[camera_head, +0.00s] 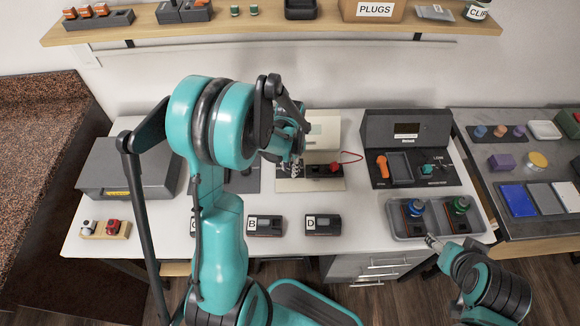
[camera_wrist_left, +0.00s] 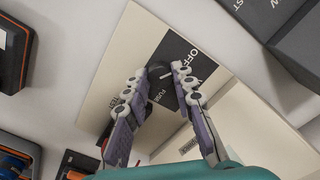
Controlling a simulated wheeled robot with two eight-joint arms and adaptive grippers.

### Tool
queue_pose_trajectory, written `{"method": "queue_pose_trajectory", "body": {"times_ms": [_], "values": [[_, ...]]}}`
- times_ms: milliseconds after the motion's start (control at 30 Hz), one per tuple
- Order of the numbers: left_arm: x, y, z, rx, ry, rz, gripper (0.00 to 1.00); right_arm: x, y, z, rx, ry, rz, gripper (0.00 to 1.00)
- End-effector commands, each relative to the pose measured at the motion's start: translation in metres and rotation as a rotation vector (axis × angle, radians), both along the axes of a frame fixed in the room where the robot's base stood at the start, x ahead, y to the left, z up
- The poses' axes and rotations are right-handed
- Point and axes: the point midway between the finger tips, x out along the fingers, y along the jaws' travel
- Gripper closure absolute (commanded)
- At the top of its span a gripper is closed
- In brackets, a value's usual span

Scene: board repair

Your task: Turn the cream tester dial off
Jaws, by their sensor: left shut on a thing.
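The cream tester (camera_head: 325,129) stands at the back middle of the white table, partly hidden behind my left arm. In the left wrist view its cream panel (camera_wrist_left: 110,85) carries a black plate (camera_wrist_left: 186,57) marked OFF, with a FUSE label below. The dark round dial (camera_wrist_left: 157,70) sits between my left fingertips, which are shut on it from both sides. I cannot tell exactly where the dial points. My left gripper (camera_head: 293,145) reaches down at the tester in the head view. My right gripper (camera_head: 432,241) is apart, near the grey tray; its finger opening is too small to judge.
A red part (camera_head: 335,168) with a red wire lies at the tester's front. A dark grey station (camera_head: 405,130) stands to the right. A grey tray (camera_head: 392,217) holds a blue and a green part. Several dark modules, including D (camera_head: 323,225), sit along the front.

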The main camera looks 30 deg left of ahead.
Motion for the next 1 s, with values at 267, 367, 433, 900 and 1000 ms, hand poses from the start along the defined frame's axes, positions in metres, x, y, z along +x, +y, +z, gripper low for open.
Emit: {"method": "queue_pose_trajectory", "body": {"times_ms": [267,367,433,900,1000], "values": [[0.000,0.000,0.000,0.000,0.000,0.004,1.00,0.000,0.000,0.000,0.000,0.000,0.000,0.44],[0.000,0.000,0.000,0.000,0.000,0.004,1.00,0.000,0.000,0.000,0.000,0.000,0.000,0.44],[0.000,0.000,0.000,0.000,0.000,0.004,0.57,0.000,0.000,0.000,0.000,0.000,0.000,0.44],[0.000,0.000,0.014,0.000,0.000,0.003,0.54,0.000,0.000,0.000,0.000,0.000,0.000,0.44],[-0.001,0.000,0.033,0.000,0.000,0.003,0.54,0.000,0.000,0.000,0.000,0.000,0.000,0.44]]}}
